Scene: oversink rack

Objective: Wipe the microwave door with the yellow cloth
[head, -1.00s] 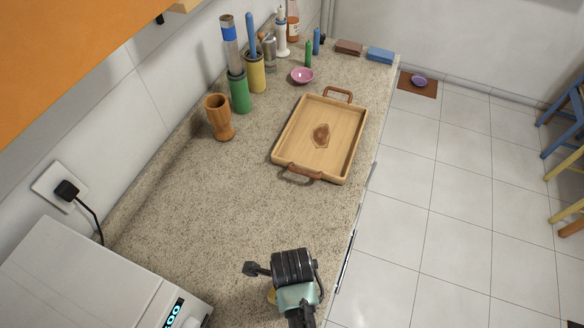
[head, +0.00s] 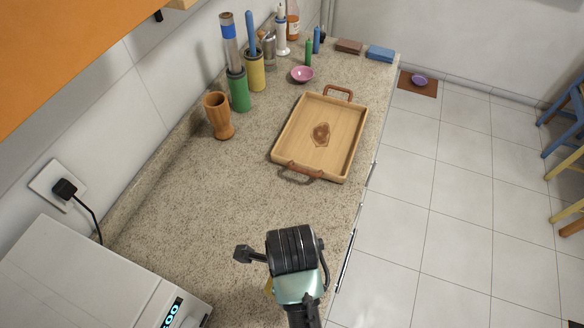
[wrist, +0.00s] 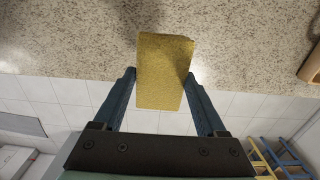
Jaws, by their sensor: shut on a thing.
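The yellow cloth (wrist: 162,75) is a block-like yellow piece in the wrist view, between the two blue fingers of my gripper (wrist: 160,88). My gripper is shut on it and holds it in front of the counter edge in that view. In the head view only a small yellow bit (head: 268,286) shows beside my wrist; the fingers are hidden there. The white microwave (head: 85,275) stands at the lower left in the head view, with a lit display. Its door front is mostly out of sight. My wrist is to the right of it, apart from it.
A wooden tray (head: 348,150) with brown handles lies on the speckled counter (head: 200,200). A black plug (head: 66,189) has a cord behind the microwave. The middle counter is clear.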

